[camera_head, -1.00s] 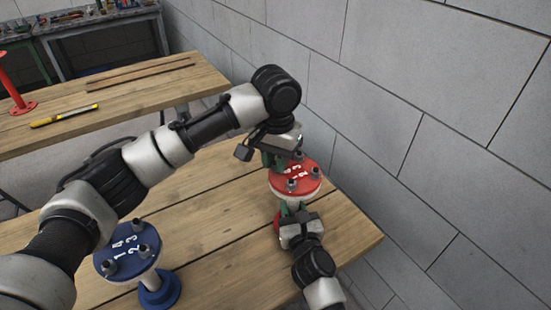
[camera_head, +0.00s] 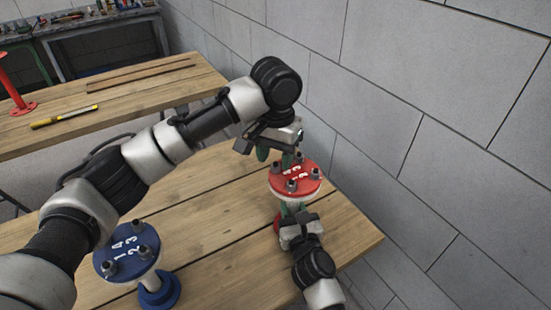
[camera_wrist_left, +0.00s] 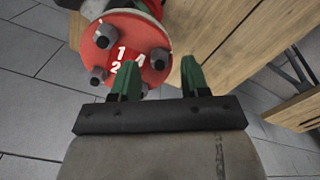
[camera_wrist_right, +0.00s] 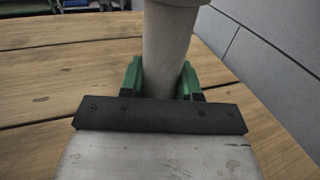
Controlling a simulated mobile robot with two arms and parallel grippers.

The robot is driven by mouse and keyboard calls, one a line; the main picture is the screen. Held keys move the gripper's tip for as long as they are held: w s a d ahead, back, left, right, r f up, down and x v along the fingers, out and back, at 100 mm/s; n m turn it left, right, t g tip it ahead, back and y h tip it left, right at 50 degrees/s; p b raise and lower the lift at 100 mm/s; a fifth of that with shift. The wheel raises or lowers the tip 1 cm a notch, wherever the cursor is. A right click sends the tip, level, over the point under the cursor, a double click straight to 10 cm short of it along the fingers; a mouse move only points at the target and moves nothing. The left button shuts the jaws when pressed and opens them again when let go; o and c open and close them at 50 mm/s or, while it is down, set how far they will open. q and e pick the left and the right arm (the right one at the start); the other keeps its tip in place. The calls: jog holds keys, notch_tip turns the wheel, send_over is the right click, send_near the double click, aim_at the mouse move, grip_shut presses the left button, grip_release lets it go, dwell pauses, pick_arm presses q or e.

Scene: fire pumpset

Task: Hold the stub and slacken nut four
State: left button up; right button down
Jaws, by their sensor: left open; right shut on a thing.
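The red flanged stub (camera_head: 307,180) stands at the right of the near table, with white numbers and several grey nuts on its top. My right gripper (camera_head: 293,212) is shut around its pale stem; the stem (camera_wrist_right: 168,45) also shows between the green fingers in the right wrist view. My left gripper (camera_head: 274,156) is open just beyond the red flange. In the left wrist view, nut four (camera_wrist_left: 160,58), beside the number 4, appears between the two fingertips (camera_wrist_left: 158,75). I cannot tell whether they touch it. The number 3 is hidden there.
A blue numbered stub (camera_head: 128,252) stands on the near table (camera_head: 215,215) at the left, below my left arm. A grey block wall (camera_head: 430,130) rises close on the right. A far table holds a yellow-handled tool (camera_head: 62,117) and a red stand (camera_head: 20,107).

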aim_at(275, 165)
pick_arm(q)
notch_tip(275, 165, up, 10)
jog(key=shift+r, duration=0.25)
pick_arm(e)
jog(key=c, duration=0.7)
grip_release()
jog(key=shift+s, duration=0.15)
